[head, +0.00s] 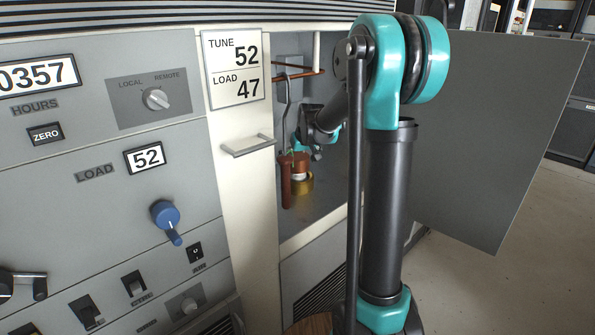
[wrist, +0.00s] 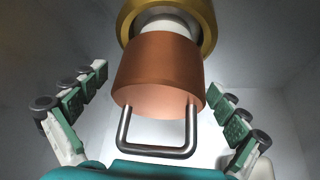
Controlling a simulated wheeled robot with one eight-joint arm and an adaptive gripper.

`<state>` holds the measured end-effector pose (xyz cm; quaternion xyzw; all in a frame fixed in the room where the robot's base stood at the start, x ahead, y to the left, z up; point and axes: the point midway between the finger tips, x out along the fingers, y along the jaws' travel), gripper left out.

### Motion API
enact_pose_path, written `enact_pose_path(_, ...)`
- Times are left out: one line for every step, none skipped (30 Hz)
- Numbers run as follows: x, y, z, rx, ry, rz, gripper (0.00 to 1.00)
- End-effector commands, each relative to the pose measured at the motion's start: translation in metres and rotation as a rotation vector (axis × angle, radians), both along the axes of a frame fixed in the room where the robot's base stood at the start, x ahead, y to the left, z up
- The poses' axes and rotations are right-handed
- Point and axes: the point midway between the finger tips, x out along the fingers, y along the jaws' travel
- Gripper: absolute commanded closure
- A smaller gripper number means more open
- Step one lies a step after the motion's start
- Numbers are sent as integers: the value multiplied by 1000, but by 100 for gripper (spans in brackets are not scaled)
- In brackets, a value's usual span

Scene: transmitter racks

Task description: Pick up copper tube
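The copper tube (wrist: 160,72) is a wide copper-coloured cylinder with a U-shaped metal handle (wrist: 158,150) on its near end. It fills the middle of the wrist view. My gripper (wrist: 160,88) is open, with one green-padded finger on each side of the tube and visible space between pads and tube. In the head view the copper tube (head: 297,162) is small and sits inside the open cabinet, just below and left of my gripper (head: 310,150). My gripper's fingers are too small there to make out clearly.
Beyond the tube are a white piece and a brass-coloured ring (wrist: 207,22). A copper rod (head: 297,76) and a white post (head: 316,52) are higher in the cabinet. The cabinet's open door (head: 490,140) is at right. A frame post with a handle (head: 248,146) borders the opening at left.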

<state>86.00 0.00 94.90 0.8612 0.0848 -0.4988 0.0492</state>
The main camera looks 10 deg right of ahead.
Motion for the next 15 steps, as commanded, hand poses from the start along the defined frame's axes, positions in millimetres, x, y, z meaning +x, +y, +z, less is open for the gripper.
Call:
enact_pose_path(0,0,0,0,0,0,11)
enact_pose_path(0,0,0,0,0,0,15)
enact_pose_path(0,0,0,0,0,0,20)
enact_pose_path(0,0,0,0,0,0,24)
enact_pose_path(0,0,0,0,0,0,27)
enact_pose_path(0,0,0,0,0,0,32)
enact_pose_path(0,0,0,0,0,0,36)
enact_pose_path(0,0,0,0,0,0,40)
enact_pose_path(0,0,0,0,0,0,45)
enact_pose_path(0,0,0,0,0,0,48)
enact_pose_path(0,0,0,0,0,0,52)
enact_pose_path(0,0,0,0,0,0,57)
enact_pose_path(0,0,0,0,0,0,61)
enact_pose_path(0,0,0,0,0,0,65)
enact_pose_path(0,0,0,0,0,0,70)
